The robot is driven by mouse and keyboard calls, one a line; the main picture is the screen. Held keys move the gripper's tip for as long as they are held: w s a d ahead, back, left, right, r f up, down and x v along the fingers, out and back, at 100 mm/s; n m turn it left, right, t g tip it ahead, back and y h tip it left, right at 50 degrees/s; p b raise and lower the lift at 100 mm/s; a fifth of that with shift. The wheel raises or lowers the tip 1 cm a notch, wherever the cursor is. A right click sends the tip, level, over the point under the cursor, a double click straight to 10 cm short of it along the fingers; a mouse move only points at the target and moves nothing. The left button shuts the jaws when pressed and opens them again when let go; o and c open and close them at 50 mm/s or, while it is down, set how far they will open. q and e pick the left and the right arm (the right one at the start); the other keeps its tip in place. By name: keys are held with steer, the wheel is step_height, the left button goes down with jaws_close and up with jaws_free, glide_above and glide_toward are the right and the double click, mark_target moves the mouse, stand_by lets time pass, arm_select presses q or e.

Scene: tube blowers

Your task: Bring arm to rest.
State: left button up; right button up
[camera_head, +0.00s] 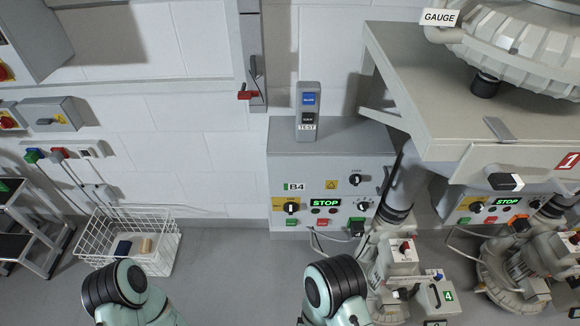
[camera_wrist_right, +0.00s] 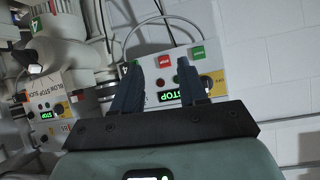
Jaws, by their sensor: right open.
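My right gripper (camera_wrist_right: 158,70) shows in the right wrist view, with its two dark fingers apart and nothing between them. Behind the fingers is a pale control panel (camera_wrist_right: 208,62) with red and green buttons and a lit STOP display, seen upside down. In the head view, my two arms reach in from the bottom edge, one left of centre and one right of centre. Only their pale green links and dark joints show there. Neither gripper shows in the head view, and my left gripper is out of sight.
In the head view, the B4 control cabinet (camera_head: 272,200) stands against the wall with a TEST box (camera_head: 308,105) on top. A white wire basket (camera_head: 97,237) sits on the floor at left. A large grey bench (camera_head: 440,85) and blower machinery (camera_head: 510,270) fill the right.

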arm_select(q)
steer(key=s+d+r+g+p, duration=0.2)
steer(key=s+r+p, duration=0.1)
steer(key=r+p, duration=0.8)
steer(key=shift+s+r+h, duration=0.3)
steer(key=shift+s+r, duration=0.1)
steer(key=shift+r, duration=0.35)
arm_select(e)
steer(key=s+d+r+m+g+y, duration=0.1)
steer(key=s+d+r+g+y, duration=0.1)
steer(key=s+g, duration=0.4)
steer(key=s+d+r+m+g+y, duration=0.1)
steer(key=s+d+r+g+y, duration=0.1)
steer(key=s+g, duration=0.4)
steer(key=s+d, duration=0.1)
steer(key=s, duration=0.4)
steer(key=shift+d+g+y, duration=0.15)
steer(key=shift+g+y, duration=0.15)
steer(key=shift+y, duration=0.1)
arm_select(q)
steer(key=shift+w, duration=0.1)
arm_select(e)
steer(key=shift+f, duration=0.1)
steer(key=shift+c, duration=0.3)
